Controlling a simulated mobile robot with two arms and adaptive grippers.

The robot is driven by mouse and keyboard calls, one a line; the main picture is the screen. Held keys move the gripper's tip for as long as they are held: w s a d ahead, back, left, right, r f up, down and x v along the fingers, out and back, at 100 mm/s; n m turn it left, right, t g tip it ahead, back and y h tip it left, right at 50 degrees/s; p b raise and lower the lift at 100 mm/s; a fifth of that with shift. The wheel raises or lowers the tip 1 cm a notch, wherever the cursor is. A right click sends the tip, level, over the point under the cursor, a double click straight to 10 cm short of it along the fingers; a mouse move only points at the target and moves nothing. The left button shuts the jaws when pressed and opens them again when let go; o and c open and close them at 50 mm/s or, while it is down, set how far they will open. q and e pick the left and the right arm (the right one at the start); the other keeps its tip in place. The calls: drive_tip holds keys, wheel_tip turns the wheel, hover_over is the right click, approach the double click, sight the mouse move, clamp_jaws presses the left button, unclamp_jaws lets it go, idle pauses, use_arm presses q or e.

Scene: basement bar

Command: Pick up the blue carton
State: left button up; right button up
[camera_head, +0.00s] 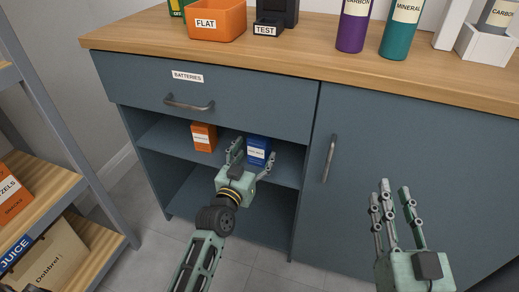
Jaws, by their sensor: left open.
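The blue carton (258,148) stands upright on the open middle shelf of the blue-grey cabinet, at the shelf's right side. My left gripper (252,153) is open in front of the shelf, with its fingers pointing at the carton. One finger is left of the carton and another shows to its right; I cannot tell whether they touch it. The carton's lower part is partly hidden by the gripper. My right gripper (396,188) is in front of the closed cabinet door, with its fingers pointing up and apart, and nothing between them.
An orange carton (203,137) stands left of the blue one on the same shelf (160,137). The batteries drawer (215,100) is shut above. The countertop (310,50) holds an orange bin (216,22) and bottles. A rack (85,190) stands at the left.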

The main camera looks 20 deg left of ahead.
sight(256, 151)
use_arm(q)
drive_tip(key=w+b, duration=0.1)
drive_tip(key=w, duration=0.3)
drive_tip(key=shift+w+b, duration=0.25)
drive_tip(key=shift+b, duration=0.15)
drive_tip(key=shift+w, duration=0.2)
use_arm(e)
drive_tip(key=s+r+t+y, duration=0.1)
drive_tip(key=s+r+t, duration=0.2)
drive_tip(key=r+t, duration=0.2)
wheel_tip(256, 151, up, 3)
drive_tip(key=shift+s+r+y, duration=0.15)
drive_tip(key=shift+s+y, duration=0.2)
drive_tip(key=shift+y, duration=0.05)
use_arm(q)
drive_tip(key=shift+c, duration=0.6)
drive_tip(key=c, duration=1.1)
